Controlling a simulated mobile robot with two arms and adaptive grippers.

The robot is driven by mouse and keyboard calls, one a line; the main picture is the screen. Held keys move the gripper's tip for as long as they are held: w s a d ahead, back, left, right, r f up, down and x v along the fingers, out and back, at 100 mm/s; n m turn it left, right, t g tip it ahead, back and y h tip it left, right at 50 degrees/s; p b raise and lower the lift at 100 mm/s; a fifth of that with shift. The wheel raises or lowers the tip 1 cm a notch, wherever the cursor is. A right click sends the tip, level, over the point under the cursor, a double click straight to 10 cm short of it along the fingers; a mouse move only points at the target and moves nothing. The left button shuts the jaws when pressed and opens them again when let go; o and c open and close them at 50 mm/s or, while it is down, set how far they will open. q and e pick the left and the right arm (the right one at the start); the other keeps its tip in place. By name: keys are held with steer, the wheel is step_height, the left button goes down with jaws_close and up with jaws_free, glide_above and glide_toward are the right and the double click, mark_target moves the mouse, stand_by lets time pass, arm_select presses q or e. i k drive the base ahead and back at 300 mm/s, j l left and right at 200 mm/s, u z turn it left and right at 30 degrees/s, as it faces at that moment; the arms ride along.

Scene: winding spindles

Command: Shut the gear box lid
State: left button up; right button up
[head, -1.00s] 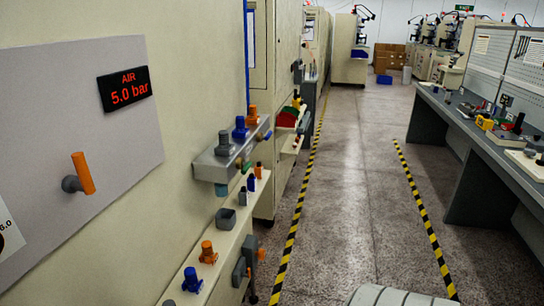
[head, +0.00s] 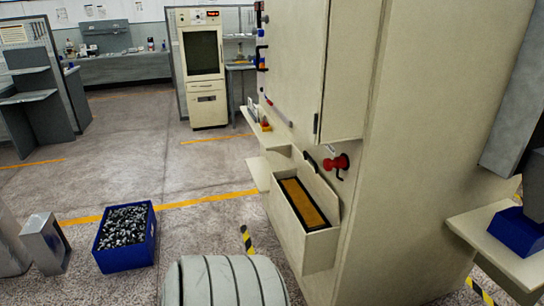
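A cream box (head: 306,240) juts from the front of a tall cream machine in the head view, right of centre. Its top is open and shows an amber surface with a black rim (head: 301,203). A cream panel (head: 322,188) stands upright along the box's machine side; it looks like the raised lid. I cannot tell for sure that this is the gear box. Neither of my grippers is in view.
A red knob (head: 338,162) sticks out of the machine (head: 410,150) above the box. A blue crate of metal parts (head: 126,238) and a grey metal bin (head: 45,243) stand on the floor at left. A shelf with a blue item (head: 518,228) is at right. Open floor lies beyond the crate.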

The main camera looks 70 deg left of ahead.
mark_target(329, 198)
steer(key=k+u, duration=0.1)
steer(key=u, duration=1.75)
